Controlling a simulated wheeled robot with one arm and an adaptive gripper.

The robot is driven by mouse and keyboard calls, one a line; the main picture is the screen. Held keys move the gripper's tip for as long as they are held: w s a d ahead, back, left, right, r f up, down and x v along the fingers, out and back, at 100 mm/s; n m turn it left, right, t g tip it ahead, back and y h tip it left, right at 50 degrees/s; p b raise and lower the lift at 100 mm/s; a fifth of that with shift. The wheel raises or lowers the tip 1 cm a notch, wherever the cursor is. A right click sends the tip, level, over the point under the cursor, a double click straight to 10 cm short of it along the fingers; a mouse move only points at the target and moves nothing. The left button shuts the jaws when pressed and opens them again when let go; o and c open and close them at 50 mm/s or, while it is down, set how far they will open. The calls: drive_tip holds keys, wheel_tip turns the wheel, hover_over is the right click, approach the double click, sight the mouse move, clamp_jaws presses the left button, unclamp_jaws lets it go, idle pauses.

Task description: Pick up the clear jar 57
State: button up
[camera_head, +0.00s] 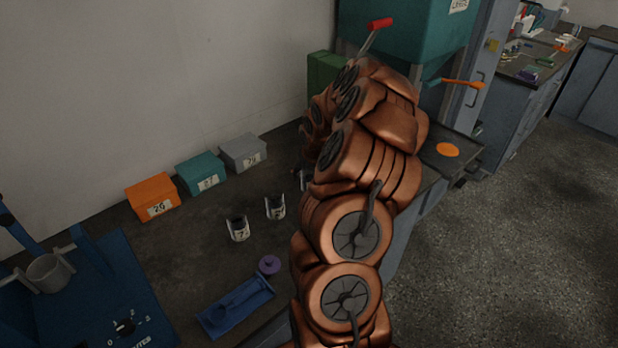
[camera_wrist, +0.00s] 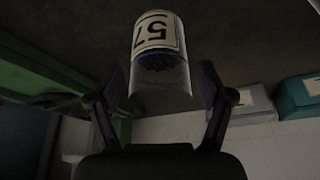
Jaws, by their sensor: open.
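The clear jar 57 (camera_wrist: 160,72) shows in the wrist view, with dark contents and a pale label that appears upside down. My gripper (camera_wrist: 162,95) is open, with one finger to the left of the jar and one to the right. The jar's near end lies between the fingertips, and I cannot tell whether either finger touches it. In the head view my arm hides the gripper. A sliver of a jar (camera_head: 305,181) shows beside the arm there, its label unreadable.
Two other labelled jars (camera_head: 238,229) (camera_head: 275,207) stand on the dark bench. Orange (camera_head: 152,197), teal (camera_head: 201,173) and grey (camera_head: 242,153) boxes line the wall. A blue tray (camera_head: 236,304) lies in front, near a blue machine base (camera_head: 105,295). A green block (camera_head: 324,72) stands behind my arm.

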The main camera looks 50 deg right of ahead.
drive_tip(key=shift+w+f, duration=0.2)
drive_tip(key=shift+f, duration=0.2)
drive_tip(key=c, duration=1.4)
drive_tip(key=shift+c, duration=0.2)
